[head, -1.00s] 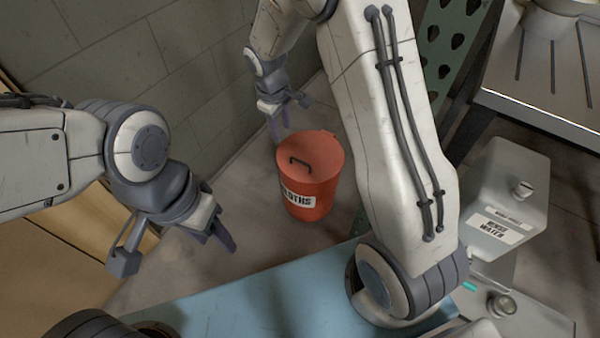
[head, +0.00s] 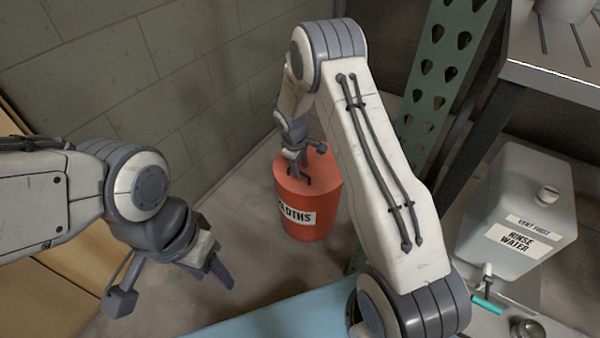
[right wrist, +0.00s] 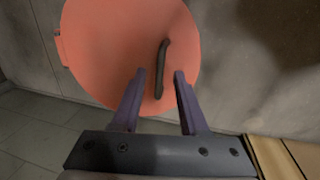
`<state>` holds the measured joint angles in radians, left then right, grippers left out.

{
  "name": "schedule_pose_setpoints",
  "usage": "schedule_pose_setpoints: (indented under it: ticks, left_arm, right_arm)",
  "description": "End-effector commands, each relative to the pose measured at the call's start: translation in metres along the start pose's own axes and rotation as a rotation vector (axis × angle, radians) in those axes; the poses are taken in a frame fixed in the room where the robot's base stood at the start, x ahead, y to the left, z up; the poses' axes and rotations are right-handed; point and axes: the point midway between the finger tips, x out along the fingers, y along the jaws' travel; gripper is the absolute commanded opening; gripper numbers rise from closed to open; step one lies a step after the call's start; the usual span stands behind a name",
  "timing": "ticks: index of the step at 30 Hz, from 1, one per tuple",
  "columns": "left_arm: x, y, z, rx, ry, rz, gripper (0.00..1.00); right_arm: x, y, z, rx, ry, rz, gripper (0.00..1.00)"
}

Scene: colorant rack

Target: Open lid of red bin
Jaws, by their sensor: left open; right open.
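The red bin (head: 322,215) stands on the floor by the wall, with a label ending in "LOTHS" on its front. Its round red lid (head: 325,172) is shut, and the lid also fills the upper middle of the right wrist view (right wrist: 105,45). A dark bar handle (right wrist: 161,68) is on the lid. My right gripper (head: 299,172) is open at the lid, and in the right wrist view its fingers (right wrist: 160,74) lie on either side of the handle's near end. Whether they touch it I cannot tell. My left gripper (head: 222,268) is open and empty, away from the bin.
A translucent container labelled "RINSE WATER" (head: 520,215) stands at the right. A green perforated post (head: 440,90) and a metal-topped bench (head: 560,75) are behind my right arm. A blue surface (head: 270,318) lies in front. Cardboard-coloured panels (head: 70,275) are at the left.

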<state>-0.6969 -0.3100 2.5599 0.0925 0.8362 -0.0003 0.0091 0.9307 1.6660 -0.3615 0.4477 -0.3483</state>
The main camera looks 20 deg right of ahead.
Motion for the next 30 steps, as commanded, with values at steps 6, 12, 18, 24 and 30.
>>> schedule_pose_setpoints:
  ticks: [6,12,18,24,30]
  left_arm:
    - [0.0047,-0.0003,0.0003,0.0,0.0,0.0,0.5]
    - [0.0043,-0.0003,0.0003,0.0,0.0,0.0,0.5]
    - [0.0044,-0.0003,0.0003,0.0,0.0,0.0,0.5]
    - [0.0044,-0.0003,0.0003,0.0,0.0,0.0,0.5]
    - [0.0044,-0.0003,0.0003,0.0,0.0,0.0,0.5]
  right_arm:
    - [0.0112,0.0,0.0001,0.0,0.0,0.0,0.43]
    - [0.0108,0.0001,0.0002,0.0,0.0,0.0,0.43]
    - [0.0106,0.0,0.0002,0.0,0.0,0.0,0.0]
    - [0.0106,0.0,0.0003,0.0,0.0,0.0,0.0]
    - [0.0105,-0.0001,0.0003,0.0,0.0,0.0,0.0]
